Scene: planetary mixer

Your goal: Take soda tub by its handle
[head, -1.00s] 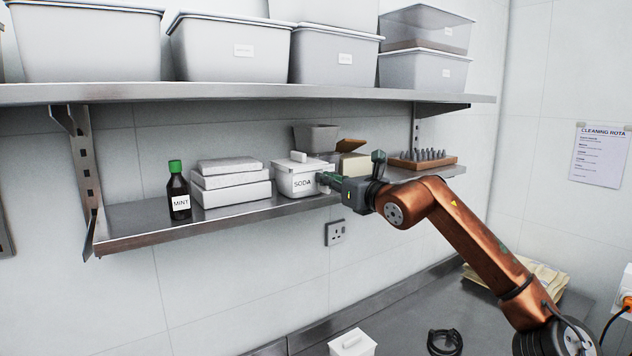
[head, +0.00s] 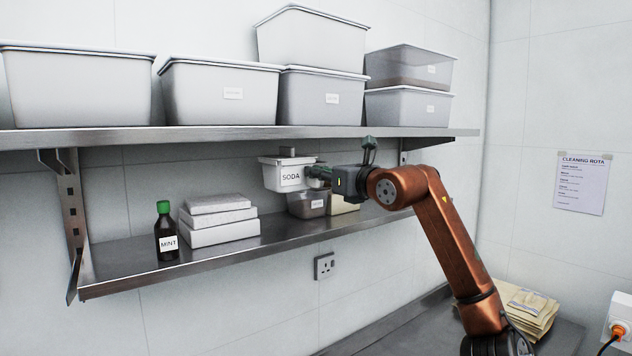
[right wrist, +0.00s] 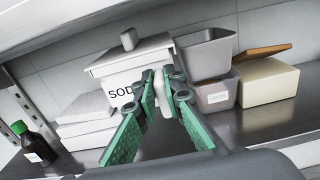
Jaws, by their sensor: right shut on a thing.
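The soda tub (head: 284,176) is white with a lid, a lid knob and a SODA label. It is raised above the lower shelf (head: 130,272), just under the upper shelf. My right gripper (head: 312,177) is shut on its handle at the tub's right side. In the right wrist view the tub (right wrist: 128,68) is beyond the green fingers (right wrist: 158,92), which close around the pale handle (right wrist: 158,88). The handle is mostly hidden by the fingers. My left gripper is not in view.
A MINT bottle (head: 165,235) and stacked white boxes (head: 222,231) stand left on the lower shelf. Grey tubs (right wrist: 205,58) and a cream box (right wrist: 266,92) are to the right. The upper shelf (head: 220,139) is close above the tub's lid.

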